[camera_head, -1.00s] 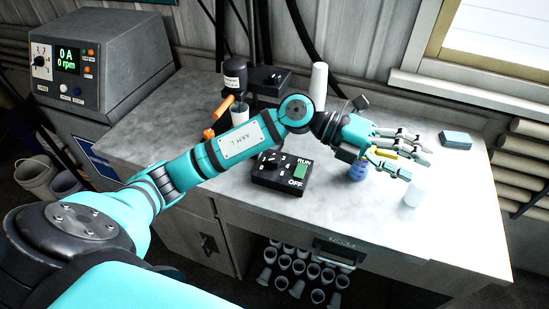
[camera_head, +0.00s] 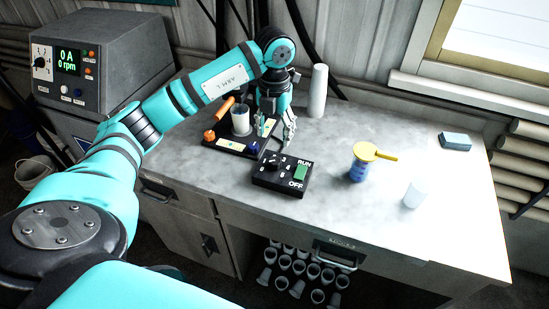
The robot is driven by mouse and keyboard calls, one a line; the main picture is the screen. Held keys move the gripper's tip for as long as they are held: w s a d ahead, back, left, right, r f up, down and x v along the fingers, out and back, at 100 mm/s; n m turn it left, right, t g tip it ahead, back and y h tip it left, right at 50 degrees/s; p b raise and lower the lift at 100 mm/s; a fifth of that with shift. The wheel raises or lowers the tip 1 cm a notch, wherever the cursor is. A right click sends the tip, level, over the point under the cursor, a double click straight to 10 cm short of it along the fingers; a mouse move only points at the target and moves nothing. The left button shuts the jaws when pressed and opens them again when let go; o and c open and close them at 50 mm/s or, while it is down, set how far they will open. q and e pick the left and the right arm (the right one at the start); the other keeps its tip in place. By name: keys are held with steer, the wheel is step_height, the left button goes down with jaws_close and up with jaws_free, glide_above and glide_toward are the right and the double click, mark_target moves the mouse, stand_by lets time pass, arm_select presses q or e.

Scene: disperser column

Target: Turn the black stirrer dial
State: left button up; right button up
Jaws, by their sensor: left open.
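The black control box (camera_head: 281,177) lies on the bench, with a green switch (camera_head: 300,172) between the words RUN and OFF. The black stirrer dial (camera_head: 272,160) is on the left part of its top, with pale marks around it. My left gripper (camera_head: 277,137) points down just behind and above the dial, with its fingers apart and nothing seen between them. The fingertips look close to the dial; whether they touch it I cannot tell. My right gripper is not in view.
A dark tray (camera_head: 226,144) with a white beaker (camera_head: 241,118) stands behind left of the box. A blue container with a yellow scoop (camera_head: 360,162) and a white cup (camera_head: 415,193) stand to the right. A grey supply unit (camera_head: 105,60) reads 0 A, 0 rpm.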

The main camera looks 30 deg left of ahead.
mark_target(273, 160)
arm_select(q)
step_height(273, 160, down, 11)
steer(key=shift+p, duration=1.1)
steer(key=c, duration=1.1)
steer(key=shift+m+b, duration=0.5)
steer(key=shift+c, duration=0.2)
steer(key=m+b, duration=0.3)
steer(key=shift+a+f+m+b, duration=0.1)
steer(key=shift+f+m+b, duration=0.05)
steer(key=shift+m+b, duration=0.15)
steer(key=m+b, duration=0.3)
steer(key=shift+m, duration=0.4)
steer(key=shift+a+r+m+b, duration=0.1)
steer(key=shift+r+m+b, duration=0.1)
steer(key=shift+m+b, duration=0.35)
steer(key=shift+m, duration=0.25)
